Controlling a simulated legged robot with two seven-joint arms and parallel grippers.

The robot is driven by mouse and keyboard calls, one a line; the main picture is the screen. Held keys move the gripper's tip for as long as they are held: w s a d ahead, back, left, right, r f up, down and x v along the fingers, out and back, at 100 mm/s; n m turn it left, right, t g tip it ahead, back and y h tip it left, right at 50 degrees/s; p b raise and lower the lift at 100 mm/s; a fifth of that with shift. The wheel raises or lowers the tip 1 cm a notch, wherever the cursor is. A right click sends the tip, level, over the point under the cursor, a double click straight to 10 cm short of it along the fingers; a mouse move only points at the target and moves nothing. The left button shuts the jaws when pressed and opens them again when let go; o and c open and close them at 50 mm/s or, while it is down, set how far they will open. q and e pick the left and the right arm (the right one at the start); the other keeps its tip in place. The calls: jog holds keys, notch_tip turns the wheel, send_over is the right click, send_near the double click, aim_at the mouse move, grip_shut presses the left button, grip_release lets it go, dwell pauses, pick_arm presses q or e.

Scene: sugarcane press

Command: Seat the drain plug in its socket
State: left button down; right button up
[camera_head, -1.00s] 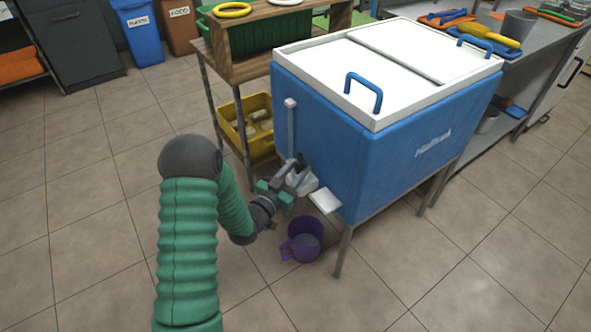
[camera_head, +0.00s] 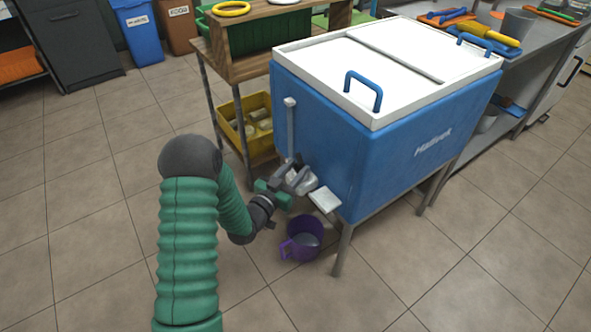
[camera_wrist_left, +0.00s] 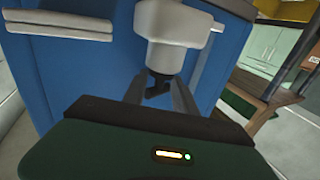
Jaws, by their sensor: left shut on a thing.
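A blue cooler box (camera_head: 385,140) with a white lid stands on metal legs. My left gripper (camera_head: 299,180) is at the low end of its left face. In the left wrist view, the gripper's fingers (camera_wrist_left: 159,92) are shut on a small dark piece, which I take to be the drain plug (camera_wrist_left: 158,84). A pale grey fitting (camera_wrist_left: 172,30) on the blue wall is right in front of the fingertips. The plug's far end meets or overlaps this fitting in the picture; the socket opening is hidden, so I cannot tell how deep the plug sits. My right gripper is not in view.
A white ledge (camera_head: 325,200) juts from the cooler beside my gripper. A purple mug (camera_head: 303,240) stands on the floor below. A wooden rack (camera_head: 235,65) with a yellow crate (camera_head: 229,112) stands behind. Floor on the left is clear.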

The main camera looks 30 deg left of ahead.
pick_arm(q)
jog(key=shift+f, duration=0.35)
jog(key=c, duration=1.3)
grip_release()
jog(key=shift+s, duration=5.5)
